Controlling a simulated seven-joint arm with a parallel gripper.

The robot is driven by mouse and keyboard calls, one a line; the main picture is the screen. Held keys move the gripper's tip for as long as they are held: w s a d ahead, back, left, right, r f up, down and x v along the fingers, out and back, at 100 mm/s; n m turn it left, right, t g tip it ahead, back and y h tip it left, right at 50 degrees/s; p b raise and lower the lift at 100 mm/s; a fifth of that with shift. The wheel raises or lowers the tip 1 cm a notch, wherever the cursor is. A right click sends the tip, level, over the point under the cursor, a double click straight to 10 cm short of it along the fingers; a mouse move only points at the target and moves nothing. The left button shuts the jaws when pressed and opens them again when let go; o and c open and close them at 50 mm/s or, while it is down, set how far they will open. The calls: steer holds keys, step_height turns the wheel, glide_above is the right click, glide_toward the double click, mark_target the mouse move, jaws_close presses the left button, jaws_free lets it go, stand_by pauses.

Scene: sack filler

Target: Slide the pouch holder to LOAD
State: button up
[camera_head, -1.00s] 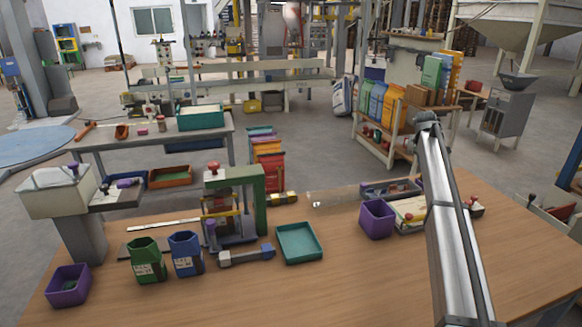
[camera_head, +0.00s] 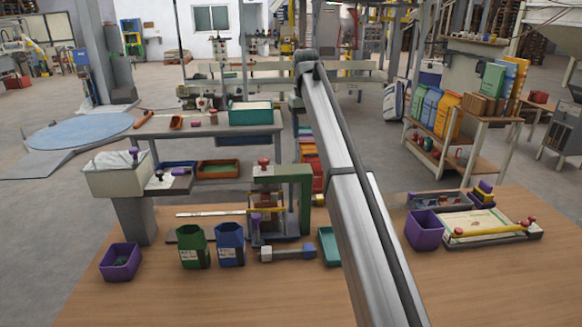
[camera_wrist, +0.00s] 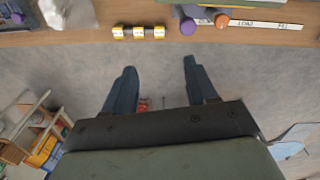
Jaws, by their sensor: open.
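The filling station with a green frame (camera_head: 305,200) stands on the wooden table, left of my arm in the head view. A pale strip (camera_head: 205,213) runs left from it. A purple knob (camera_head: 256,219) sits low at its front, and a red knob (camera_head: 264,161) sits on top. I cannot clearly make out the pouch holder itself. In the wrist view a white strip (camera_wrist: 265,24) reads LOAD and FILL, with a purple knob (camera_wrist: 188,27) and an orange knob (camera_wrist: 221,20) beside it. My gripper (camera_wrist: 157,75) is open and empty over the grey floor, apart from these.
Green (camera_head: 194,247) and blue (camera_head: 230,245) cups, a purple bin (camera_head: 120,262) and a teal tray (camera_head: 328,247) stand near the station. Bare table lies at front right.

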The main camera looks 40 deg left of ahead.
steer(key=s+a+r, duration=0.1)
steer(key=s+a, duration=0.1)
steer(key=s, duration=0.2)
steer(key=shift+g, duration=0.3)
step_height(320, 180, down, 14)
steer(key=shift+s+a+r, duration=0.15)
steer(key=shift+r, duration=0.1)
steer(key=shift+c, duration=0.3)
jaws_close()
